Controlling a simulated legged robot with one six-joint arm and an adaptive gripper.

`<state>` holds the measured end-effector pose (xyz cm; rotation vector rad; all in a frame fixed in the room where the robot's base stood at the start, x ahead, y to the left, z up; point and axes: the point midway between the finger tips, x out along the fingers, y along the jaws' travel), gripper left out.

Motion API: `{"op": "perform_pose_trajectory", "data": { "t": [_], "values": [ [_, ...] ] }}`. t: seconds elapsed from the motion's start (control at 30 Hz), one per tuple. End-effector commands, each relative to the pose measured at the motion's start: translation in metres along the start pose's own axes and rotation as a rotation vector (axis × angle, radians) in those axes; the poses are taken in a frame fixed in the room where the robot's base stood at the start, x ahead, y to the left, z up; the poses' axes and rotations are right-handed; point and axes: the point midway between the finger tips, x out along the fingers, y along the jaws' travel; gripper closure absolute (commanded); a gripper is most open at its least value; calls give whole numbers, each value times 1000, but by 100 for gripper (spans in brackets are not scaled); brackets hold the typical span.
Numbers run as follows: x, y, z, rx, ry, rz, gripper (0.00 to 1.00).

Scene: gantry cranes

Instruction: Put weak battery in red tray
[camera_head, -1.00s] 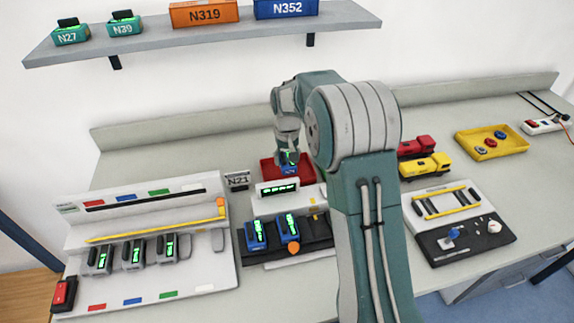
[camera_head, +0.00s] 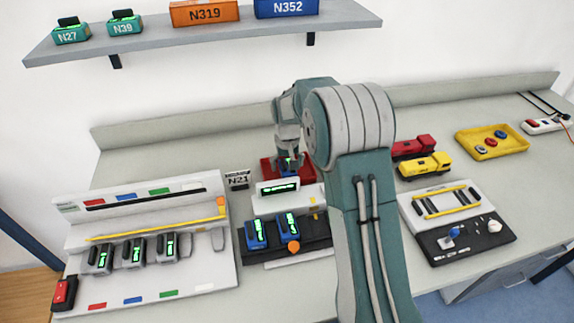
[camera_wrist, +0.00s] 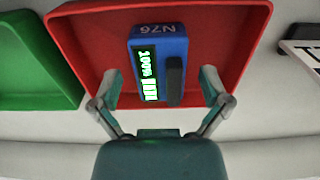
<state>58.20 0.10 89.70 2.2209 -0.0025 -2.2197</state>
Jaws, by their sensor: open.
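The red tray (camera_head: 267,171) stands at the middle back of the table, behind a white display unit (camera_head: 278,188). In the wrist view the red tray (camera_wrist: 225,28) fills the upper middle. A blue battery (camera_wrist: 172,30) marked N76 lies inside it, its green-lit screen (camera_wrist: 148,75) seeming to read 100%. My gripper (camera_wrist: 158,92) is open, one finger on each side of this battery, with gaps visible between. In the head view my gripper (camera_head: 288,158) is over the tray, and the battery is partly hidden. Two more blue batteries (camera_head: 256,234) (camera_head: 288,226) stand in the dark holder in front.
A white rack (camera_head: 150,250) with several grey batteries is at left. Toy trucks (camera_head: 425,165) and a yellow tray (camera_head: 491,142) are to the right.

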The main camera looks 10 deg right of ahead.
Motion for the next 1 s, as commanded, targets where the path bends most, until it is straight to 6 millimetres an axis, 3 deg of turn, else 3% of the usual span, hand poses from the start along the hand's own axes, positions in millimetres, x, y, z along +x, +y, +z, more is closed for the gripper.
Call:
{"op": "perform_pose_trajectory", "data": {
  "t": [0.17,0.6,0.83,1.0],
  "values": [
    [-16,0,-1,0,5,0,4],
    [-102,0,0,0,3,0,4],
    [-123,0,1,0,3,0,4],
    [-152,0,24,0,44,0,4]
  ]
}}
